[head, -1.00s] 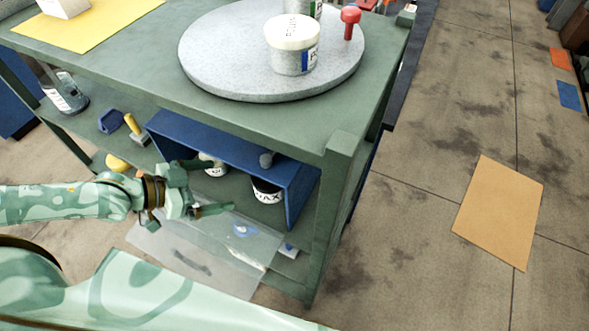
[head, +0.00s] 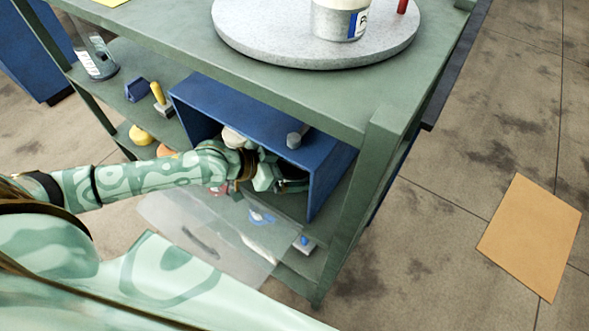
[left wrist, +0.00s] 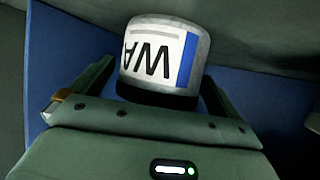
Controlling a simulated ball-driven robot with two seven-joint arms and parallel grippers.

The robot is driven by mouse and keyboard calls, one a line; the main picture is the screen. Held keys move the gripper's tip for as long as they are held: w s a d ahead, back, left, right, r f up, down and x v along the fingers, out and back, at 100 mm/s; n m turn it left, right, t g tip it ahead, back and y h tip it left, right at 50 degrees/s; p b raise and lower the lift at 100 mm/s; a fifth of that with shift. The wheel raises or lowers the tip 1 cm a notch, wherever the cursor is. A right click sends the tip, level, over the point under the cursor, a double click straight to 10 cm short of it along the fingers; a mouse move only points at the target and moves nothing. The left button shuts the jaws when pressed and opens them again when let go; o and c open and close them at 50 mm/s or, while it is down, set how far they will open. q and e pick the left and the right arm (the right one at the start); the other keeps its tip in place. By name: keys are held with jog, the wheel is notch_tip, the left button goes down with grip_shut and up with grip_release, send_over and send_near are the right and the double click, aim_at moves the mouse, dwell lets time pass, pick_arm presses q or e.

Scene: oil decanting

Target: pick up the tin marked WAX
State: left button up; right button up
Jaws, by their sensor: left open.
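The tin marked WAX (left wrist: 160,55) shows in the left wrist view as a pale tin with a dark base, a blue stripe and a white label reading WA, upside down in the picture. My left gripper (left wrist: 156,82) is open, with one finger on each side of the tin; I cannot tell whether they touch it. In the head view my left gripper (head: 278,182) reaches into the open front of the blue box (head: 240,112) under the green table top and hides the tin. My right gripper is not in view.
A grey knob (head: 297,136) is at the box's right part. A clear panel (head: 205,235) lies in front of the box. A table leg (head: 365,190) stands to the right. A round stone plate (head: 300,50) is above.

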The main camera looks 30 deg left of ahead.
pick_arm(q)
jog(key=shift+w+d+f, duration=0.15)
jog(key=shift+w+d, duration=0.05)
jog(key=shift+w, duration=0.05)
jog(key=c, duration=1.3)
jog(key=shift+o, duration=0.2)
